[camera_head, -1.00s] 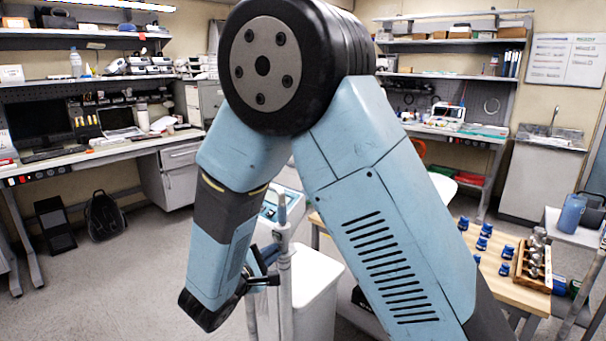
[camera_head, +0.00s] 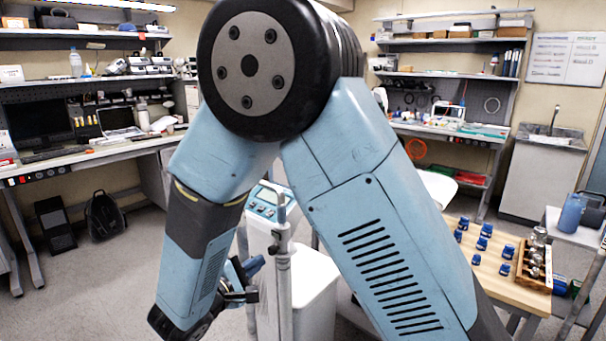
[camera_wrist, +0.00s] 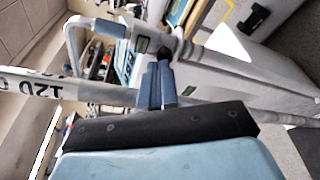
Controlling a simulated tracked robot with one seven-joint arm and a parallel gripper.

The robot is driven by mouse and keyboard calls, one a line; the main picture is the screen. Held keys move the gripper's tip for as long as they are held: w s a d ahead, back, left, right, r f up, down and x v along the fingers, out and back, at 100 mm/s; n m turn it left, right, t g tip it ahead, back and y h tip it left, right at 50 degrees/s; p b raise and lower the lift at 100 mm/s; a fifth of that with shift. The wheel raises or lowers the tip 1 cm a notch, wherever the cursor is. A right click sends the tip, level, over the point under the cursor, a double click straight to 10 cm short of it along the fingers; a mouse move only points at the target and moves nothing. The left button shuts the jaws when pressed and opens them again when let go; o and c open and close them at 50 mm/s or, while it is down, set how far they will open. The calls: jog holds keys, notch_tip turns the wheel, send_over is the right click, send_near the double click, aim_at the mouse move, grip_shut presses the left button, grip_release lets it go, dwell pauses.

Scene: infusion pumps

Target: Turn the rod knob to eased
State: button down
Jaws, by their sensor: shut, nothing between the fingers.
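My gripper (camera_head: 250,278) is low beside the pump's pole in the head view, partly hidden by my forearm. In the wrist view my gripper's blue-grey fingers (camera_wrist: 157,84) are together and empty. Their tips are near a dark knob-like piece (camera_wrist: 166,53) by a collar on the pale rod (camera_wrist: 215,62); I cannot tell whether they touch. The rod stands upright in the head view (camera_head: 283,275), right of my gripper. The infusion pump (camera_head: 264,203) has a blue panel and sits behind the rod. The knob's setting is not readable.
A pale tube marked "120" (camera_wrist: 48,86) crosses the left of the wrist view. A white bin-like body (camera_head: 316,290) stands behind the rod. A wooden table (camera_head: 490,280) with blue-capped items is on the right. Open floor (camera_head: 100,285) lies to the left.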

aim_at(272, 250)
jog(key=shift+a+f, duration=0.1)
jog(key=w+d, duration=0.4)
jog(key=shift+w+f, duration=0.25)
jog(key=shift+f, duration=0.2)
dwell(0.5)
